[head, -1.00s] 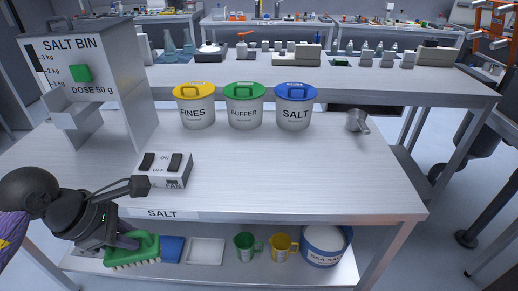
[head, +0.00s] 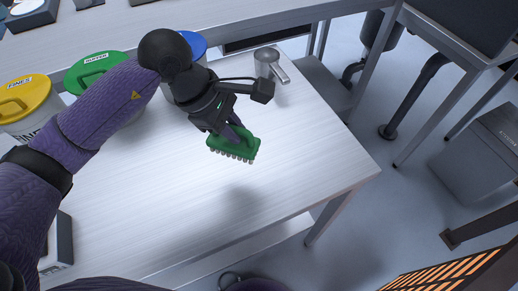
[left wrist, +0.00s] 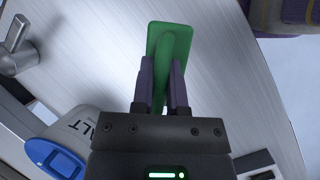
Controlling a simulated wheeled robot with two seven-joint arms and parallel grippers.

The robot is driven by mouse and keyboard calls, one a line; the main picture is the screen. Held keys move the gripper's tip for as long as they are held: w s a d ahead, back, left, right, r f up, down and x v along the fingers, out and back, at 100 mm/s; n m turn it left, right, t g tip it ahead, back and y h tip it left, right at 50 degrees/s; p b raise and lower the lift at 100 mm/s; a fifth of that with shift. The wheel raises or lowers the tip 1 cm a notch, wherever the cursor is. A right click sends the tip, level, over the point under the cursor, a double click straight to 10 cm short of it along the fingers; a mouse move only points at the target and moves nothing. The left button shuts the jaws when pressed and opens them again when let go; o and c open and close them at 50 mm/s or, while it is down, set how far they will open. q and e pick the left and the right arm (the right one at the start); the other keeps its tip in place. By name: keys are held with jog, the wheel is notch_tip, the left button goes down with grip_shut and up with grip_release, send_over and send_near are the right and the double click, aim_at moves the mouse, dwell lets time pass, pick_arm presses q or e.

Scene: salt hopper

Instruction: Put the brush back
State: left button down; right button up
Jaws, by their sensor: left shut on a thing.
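The green brush (head: 234,146) is held in my left gripper (head: 232,131) above the right part of the bench top, bristles down. Its shadow falls on the bench top below it, apart from the brush. In the left wrist view the brush (left wrist: 170,55) lies between the two fingers of my left gripper (left wrist: 161,84), which close on its handle. My right gripper is not in view.
A metal scoop (head: 268,64) stands on the bench (head: 300,150) behind the gripper. Lidded bins, yellow (head: 25,100), green (head: 92,72) and blue (head: 194,43), stand along the back. The bench's right front is clear.

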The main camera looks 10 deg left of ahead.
aim_at(219, 143)
pick_arm(q)
jog(key=f+b, duration=0.1)
jog(key=f, duration=0.3)
jog(key=f+b, duration=0.1)
jog(key=f, duration=0.3)
jog(key=shift+s+f, duration=0.2)
jog(key=shift+f, duration=0.55)
jog(key=shift+r, duration=0.15)
jog(key=shift+f+b, duration=0.2)
jog(key=shift+b, duration=0.1)
jog(key=c, duration=0.6)
grip_release()
jog(key=shift+c, duration=0.2)
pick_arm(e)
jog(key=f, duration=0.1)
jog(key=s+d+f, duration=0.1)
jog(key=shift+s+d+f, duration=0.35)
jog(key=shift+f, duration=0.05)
pick_arm(q)
jog(key=shift+r, duration=0.3)
jog(key=p+v, duration=0.3)
jog(key=v, duration=0.8)
jog(key=shift+a+r, duration=0.2)
jog(key=shift+r, duration=0.15)
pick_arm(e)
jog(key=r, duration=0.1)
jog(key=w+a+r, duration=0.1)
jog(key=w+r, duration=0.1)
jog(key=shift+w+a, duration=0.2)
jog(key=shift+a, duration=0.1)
